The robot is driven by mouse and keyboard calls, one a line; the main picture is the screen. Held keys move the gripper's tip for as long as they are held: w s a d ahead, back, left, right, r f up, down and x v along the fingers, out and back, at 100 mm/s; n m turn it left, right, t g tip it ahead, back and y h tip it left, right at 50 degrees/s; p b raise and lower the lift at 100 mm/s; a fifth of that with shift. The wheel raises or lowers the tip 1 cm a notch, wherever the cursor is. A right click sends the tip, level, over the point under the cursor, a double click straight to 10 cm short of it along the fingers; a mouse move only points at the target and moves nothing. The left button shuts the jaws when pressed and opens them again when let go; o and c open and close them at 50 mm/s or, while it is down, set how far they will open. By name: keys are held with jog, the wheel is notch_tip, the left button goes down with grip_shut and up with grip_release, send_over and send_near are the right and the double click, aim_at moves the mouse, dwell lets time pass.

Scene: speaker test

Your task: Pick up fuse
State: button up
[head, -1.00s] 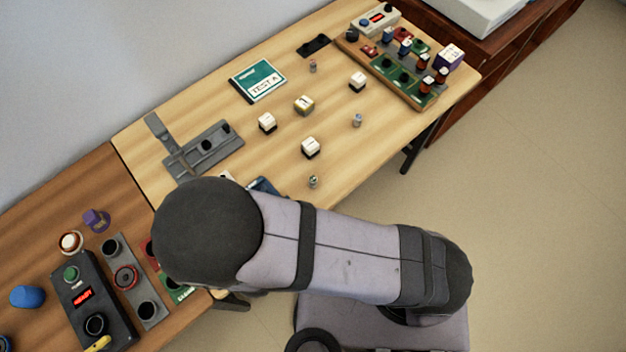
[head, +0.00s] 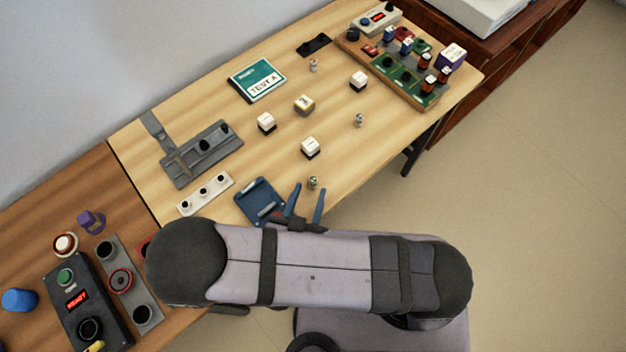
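Three small, pale cylinders look like fuses, and I cannot tell which one the task means. The near cylinder (head: 313,182) stands by the front edge of the light wooden table. Another cylinder (head: 359,120) stands to the right, and a third cylinder (head: 313,65) with a reddish part is at the back. My gripper (head: 309,190) has blue fingers spread apart, with nothing visibly held. Its fingertips are close to the near cylinder, which shows between them in the picture. I cannot tell whether they touch it or how high they are.
White-topped blocks (head: 310,147) stand around mid-table. A blue tray (head: 261,203) is just left of my gripper. A grey fixture (head: 202,154) and a white strip with holes (head: 205,194) lie left. A component board (head: 388,67) fills the right end.

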aim_at(312, 186)
jog(key=shift+w, duration=0.15)
jog(key=shift+p+x, duration=0.85)
jog(key=shift+x, duration=1.65)
jog(key=shift+f, duration=0.15)
jog(key=shift+c, duration=0.3)
grip_shut()
